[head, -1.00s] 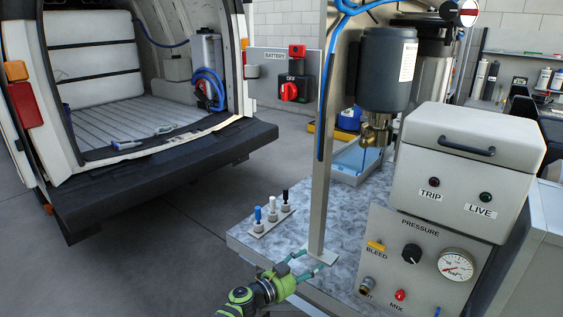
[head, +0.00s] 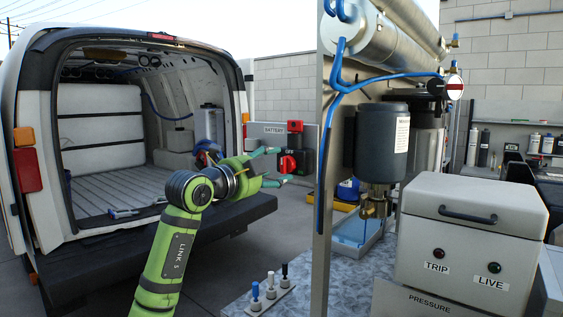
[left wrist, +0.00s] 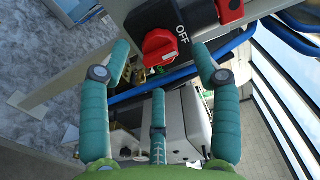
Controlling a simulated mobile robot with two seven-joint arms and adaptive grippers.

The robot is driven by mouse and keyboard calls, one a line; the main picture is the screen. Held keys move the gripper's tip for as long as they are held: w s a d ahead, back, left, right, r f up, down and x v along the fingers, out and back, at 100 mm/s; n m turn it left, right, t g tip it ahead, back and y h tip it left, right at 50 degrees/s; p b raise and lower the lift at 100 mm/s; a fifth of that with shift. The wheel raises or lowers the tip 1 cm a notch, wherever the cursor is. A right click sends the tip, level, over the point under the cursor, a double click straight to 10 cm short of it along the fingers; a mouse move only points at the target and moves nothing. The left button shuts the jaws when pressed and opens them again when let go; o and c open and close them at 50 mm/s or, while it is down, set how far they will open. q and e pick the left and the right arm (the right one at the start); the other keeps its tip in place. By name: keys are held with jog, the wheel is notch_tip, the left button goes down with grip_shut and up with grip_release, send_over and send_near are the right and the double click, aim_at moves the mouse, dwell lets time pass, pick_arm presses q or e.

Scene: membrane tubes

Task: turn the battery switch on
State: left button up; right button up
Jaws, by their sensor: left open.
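The battery switch has a red knob (head: 287,164) on a black box marked OFF, on a grey panel labelled BATTERY (head: 268,131) beside the van's rear opening. The knob also shows in the left wrist view (left wrist: 160,47), with the word OFF next to it. My left gripper (head: 275,167) is open in front of the switch. In the left wrist view its teal fingers (left wrist: 168,65) are spread to either side below the knob, with no contact visible. A red part (head: 295,126) sits on top of the switch box. My right gripper is not in view.
A steel post (head: 325,150) with a blue hose stands close right of the switch. The van's black bumper (head: 100,255) lies below left. The speckled bench (head: 340,285) carries several small toggles (head: 271,290) and a grey box (head: 470,230) with TRIP and LIVE lamps.

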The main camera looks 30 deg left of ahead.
aim_at(282, 166)
pick_arm(q)
jog(key=shift+w+d+r+p, duration=0.15)
jog(key=shift+w+p, duration=0.3)
jog(key=shift+w, duration=1.2)
jog(key=c, duration=1.1)
jog(key=shift+c, duration=0.2)
